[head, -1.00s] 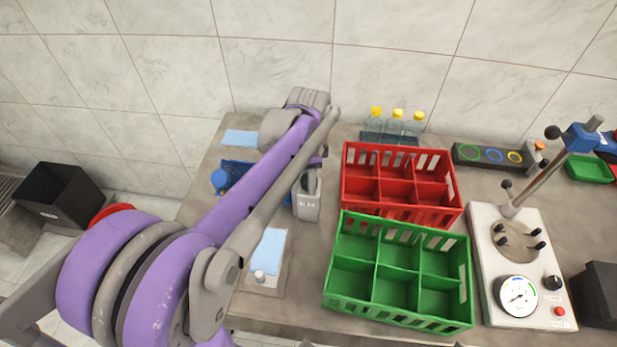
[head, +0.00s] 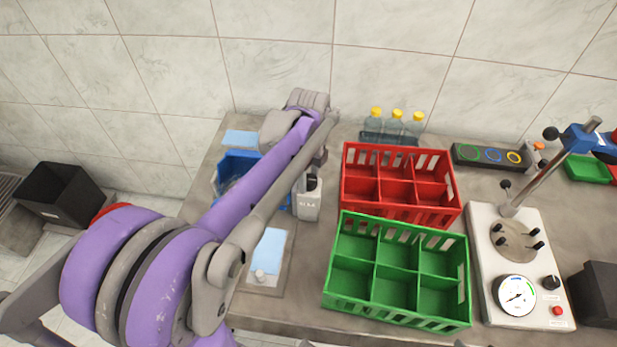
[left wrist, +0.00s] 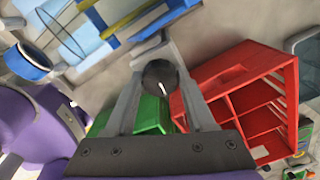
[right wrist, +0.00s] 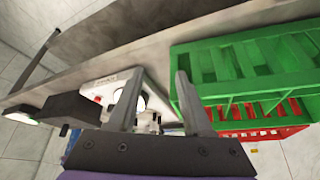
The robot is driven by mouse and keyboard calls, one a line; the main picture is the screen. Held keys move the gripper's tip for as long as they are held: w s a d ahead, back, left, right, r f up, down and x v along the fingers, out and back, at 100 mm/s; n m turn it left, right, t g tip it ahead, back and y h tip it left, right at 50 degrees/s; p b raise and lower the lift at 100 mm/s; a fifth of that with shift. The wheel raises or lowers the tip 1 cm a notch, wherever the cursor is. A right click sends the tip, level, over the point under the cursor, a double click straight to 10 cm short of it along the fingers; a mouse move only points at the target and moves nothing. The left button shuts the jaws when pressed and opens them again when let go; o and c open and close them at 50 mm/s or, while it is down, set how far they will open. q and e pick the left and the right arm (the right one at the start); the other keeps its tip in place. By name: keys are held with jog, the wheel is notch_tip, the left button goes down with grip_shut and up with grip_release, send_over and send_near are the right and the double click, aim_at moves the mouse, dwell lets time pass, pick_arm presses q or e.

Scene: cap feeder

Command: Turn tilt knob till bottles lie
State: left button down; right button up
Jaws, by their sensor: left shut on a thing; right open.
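A black round tilt knob (head: 312,183) sits on a small light-grey labelled box (head: 308,205), left of the red crate. In the left wrist view the knob (left wrist: 160,75) is between the fingertips of my left gripper (left wrist: 160,82), which is shut on it. In the head view my left arm hides most of that gripper. Three clear bottles (head: 396,127) with yellow caps stand upright in a dark rack at the wall. A blue tray (head: 238,158) is partly behind my left arm; its contents are unclear. My right gripper (right wrist: 157,90) is open and empty.
A red crate (head: 402,148) and a green crate (head: 462,275), both with empty compartments, fill the middle of the table. A white machine (head: 485,225) with a gauge and lever stands right. A light-blue pad on a board (head: 268,248) lies at front left.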

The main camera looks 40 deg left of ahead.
pick_arm(q)
jog(key=shift+c, duration=1.8)
grip_release()
jog(key=n, duration=0.7)
grip_shut()
jog(key=m, duration=0.2)
jog(key=shift+m, duration=0.4)
jog(key=shift+o, duration=1.2)
grip_release()
